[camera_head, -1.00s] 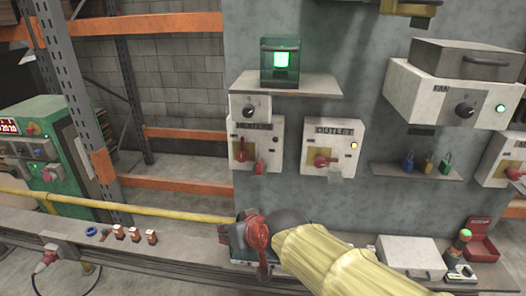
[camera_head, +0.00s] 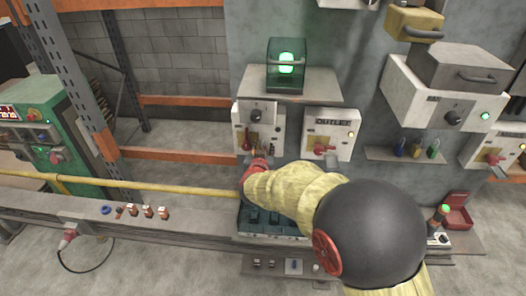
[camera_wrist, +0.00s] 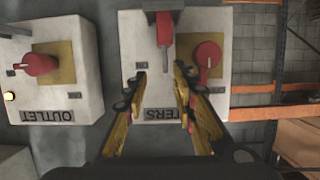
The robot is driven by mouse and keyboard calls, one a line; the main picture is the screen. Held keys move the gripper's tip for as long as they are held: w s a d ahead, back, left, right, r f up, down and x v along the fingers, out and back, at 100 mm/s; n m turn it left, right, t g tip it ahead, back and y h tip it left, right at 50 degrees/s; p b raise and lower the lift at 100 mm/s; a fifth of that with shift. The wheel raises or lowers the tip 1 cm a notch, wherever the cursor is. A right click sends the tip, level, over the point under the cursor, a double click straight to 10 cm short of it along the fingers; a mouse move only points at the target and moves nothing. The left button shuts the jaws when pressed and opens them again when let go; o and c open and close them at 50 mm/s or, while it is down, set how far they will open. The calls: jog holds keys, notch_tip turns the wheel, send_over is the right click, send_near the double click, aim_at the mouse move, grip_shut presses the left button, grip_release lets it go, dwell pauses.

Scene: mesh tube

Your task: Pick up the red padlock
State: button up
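The red padlock (camera_wrist: 164,28) hangs on the front of the white heaters box (camera_wrist: 118,50), seen upside down in the wrist view. A grey piece (camera_wrist: 167,55) extends from it toward my gripper. Beside it is a red rotary handle (camera_wrist: 207,52) on a yellow plate. My gripper (camera_wrist: 160,76) is open and empty, its yellow and black fingers spread just short of the padlock and roughly in line with it. In the head view my arm covers the lower part of the heaters box (camera_head: 238,132), and the padlock cannot be made out clearly.
The outlet box (camera_head: 343,127) with its own red handle stands beside the heaters box. Blue, yellow and green padlocks (camera_head: 415,150) stand on a small shelf at right. A yellow pipe (camera_head: 130,188) runs at left.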

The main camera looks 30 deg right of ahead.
aim_at(263, 145)
jog(key=x, duration=0.5)
jog(key=shift+w+a+f, duration=0.25)
jog(key=shift+a+f, duration=0.05)
jog(key=shift+f, duration=0.1)
jog(key=c, duration=0.3)
jog(key=c, duration=0.4)
grip_shut()
